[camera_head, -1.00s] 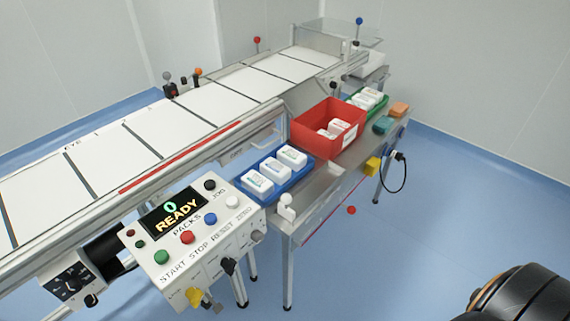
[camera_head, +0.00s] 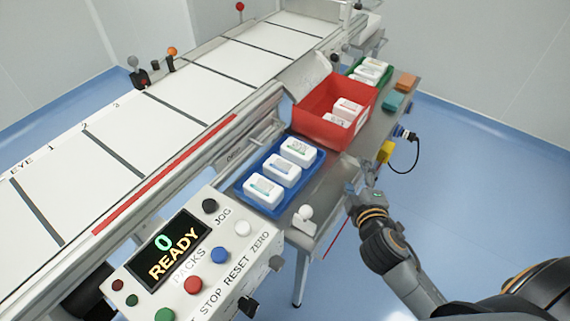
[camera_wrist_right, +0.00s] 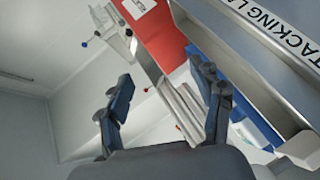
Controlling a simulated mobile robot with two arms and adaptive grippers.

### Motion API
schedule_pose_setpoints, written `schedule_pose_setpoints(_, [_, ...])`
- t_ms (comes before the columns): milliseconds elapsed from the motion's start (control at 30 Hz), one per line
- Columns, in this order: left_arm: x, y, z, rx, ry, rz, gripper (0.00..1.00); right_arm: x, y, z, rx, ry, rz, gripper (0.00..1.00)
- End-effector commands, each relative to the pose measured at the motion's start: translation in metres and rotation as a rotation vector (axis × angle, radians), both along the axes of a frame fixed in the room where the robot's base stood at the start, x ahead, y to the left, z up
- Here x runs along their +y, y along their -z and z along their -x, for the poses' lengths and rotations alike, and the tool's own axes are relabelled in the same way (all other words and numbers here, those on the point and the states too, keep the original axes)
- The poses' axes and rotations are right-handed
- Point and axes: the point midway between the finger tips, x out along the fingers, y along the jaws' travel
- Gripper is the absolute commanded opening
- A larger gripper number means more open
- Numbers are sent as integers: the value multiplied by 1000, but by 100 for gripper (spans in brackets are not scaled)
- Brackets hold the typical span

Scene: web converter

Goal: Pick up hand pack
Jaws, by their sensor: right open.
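Several white packs with printed labels are in view, and I cannot tell which is the hand pack. Packs (camera_head: 282,169) stand in a row in a blue tray (camera_head: 243,203) at the near end of the side table. More white packs (camera_head: 348,108) lie in a red bin (camera_head: 318,133), and others (camera_head: 371,70) sit in a green tray (camera_head: 386,77) behind it. My right gripper (camera_head: 363,190) is at the table's right edge, right of the blue tray and apart from the packs. In the wrist view its fingers (camera_wrist_right: 163,95) are spread with nothing between them. My left gripper is out of view.
A conveyor (camera_head: 185,98) runs along the left. A control panel (camera_head: 190,255) reading READY stands in front. A white knob (camera_head: 304,213) is beside the blue tray. Orange (camera_head: 405,82) and teal (camera_head: 393,102) blocks and a yellow part (camera_head: 386,151) sit along the right edge.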

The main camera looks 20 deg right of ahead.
Motion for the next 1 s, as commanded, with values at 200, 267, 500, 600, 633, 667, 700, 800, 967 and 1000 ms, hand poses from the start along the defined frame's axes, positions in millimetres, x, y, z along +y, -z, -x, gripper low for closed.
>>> schedule_pose_setpoints(200, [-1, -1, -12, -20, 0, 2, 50, 14, -49, -33, -166, -214, 376, 66])
schedule_pose_setpoints(267, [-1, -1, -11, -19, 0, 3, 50, 23, -59, -40, -208, -289, 502, 66])
schedule_pose_setpoints(500, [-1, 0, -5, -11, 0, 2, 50, 74, -60, -58, -339, -730, 1208, 66])
schedule_pose_setpoints(600, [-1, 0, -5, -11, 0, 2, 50, 83, -34, -57, -337, -940, 1506, 66])
schedule_pose_setpoints(633, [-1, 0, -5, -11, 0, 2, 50, 83, -25, -56, -330, -998, 1578, 66])
schedule_pose_setpoints(667, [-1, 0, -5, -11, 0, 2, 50, 82, -16, -55, -321, -1050, 1642, 66])
schedule_pose_setpoints(700, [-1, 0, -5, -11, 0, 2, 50, 79, -6, -54, -308, -1110, 1715, 66])
schedule_pose_setpoints(800, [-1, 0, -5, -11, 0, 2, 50, 71, 13, -50, -277, -1222, 1837, 66])
schedule_pose_setpoints(967, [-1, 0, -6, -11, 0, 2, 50, 71, 25, -56, -260, -1277, 1894, 66])
schedule_pose_setpoints(1000, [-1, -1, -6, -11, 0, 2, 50, 75, 28, -61, -260, -1276, 1893, 66])
